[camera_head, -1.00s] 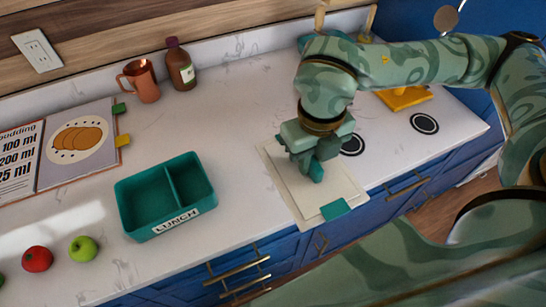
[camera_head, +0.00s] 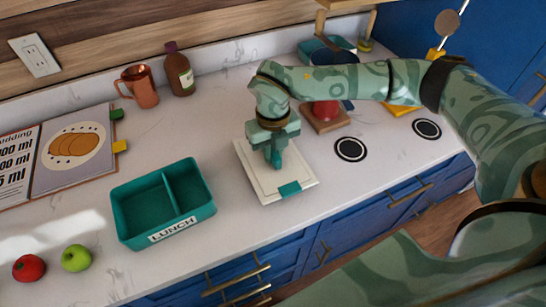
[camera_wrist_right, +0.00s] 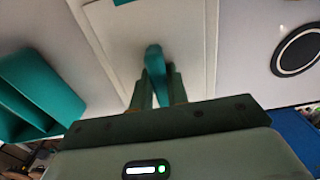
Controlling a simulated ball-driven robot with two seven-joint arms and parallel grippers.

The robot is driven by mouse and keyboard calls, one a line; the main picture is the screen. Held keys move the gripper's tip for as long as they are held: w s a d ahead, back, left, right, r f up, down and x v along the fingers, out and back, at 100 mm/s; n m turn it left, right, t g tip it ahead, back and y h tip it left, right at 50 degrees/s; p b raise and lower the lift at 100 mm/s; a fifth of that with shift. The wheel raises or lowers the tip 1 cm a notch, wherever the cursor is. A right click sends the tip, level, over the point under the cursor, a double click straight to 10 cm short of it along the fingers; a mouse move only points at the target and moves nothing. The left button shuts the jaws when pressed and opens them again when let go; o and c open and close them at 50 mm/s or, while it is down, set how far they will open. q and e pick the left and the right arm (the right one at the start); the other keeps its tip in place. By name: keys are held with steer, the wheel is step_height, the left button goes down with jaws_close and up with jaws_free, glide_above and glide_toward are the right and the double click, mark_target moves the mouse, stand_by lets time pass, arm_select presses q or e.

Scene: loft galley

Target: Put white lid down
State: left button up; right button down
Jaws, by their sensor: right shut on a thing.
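The white lid (camera_head: 300,172) is a flat, pale rectangular panel with a teal tab at its front edge. In the head view it lies level at or just above the counter, right of the lunch box; I cannot tell whether it touches. My right gripper (camera_head: 274,160) points down over the lid's middle. In the right wrist view the right gripper (camera_wrist_right: 156,88) is shut on a teal upright grip in the middle of the lid (camera_wrist_right: 195,35). The teal two-compartment lunch box (camera_head: 205,213) stands open and empty. My left gripper is not in view.
Two black-ringed discs (camera_head: 350,149) lie right of the lid; a red thing on a wooden block (camera_head: 322,126) is behind. A copper mug (camera_head: 142,88), brown bottle (camera_head: 180,72), open cookbook (camera_head: 75,150), red apple (camera_head: 29,267) and green apple (camera_head: 76,258) are to the left.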

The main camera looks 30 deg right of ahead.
mark_target(273, 151)
step_height(273, 151, down, 2)
steer(key=shift+f, duration=0.15)
steer(key=c, duration=1.4)
jaws_free()
steer(key=shift+o, duration=0.2)
step_height(273, 151, up, 12)
steer(key=shift+r+p, duration=0.1)
steer(key=shift+p, duration=0.65)
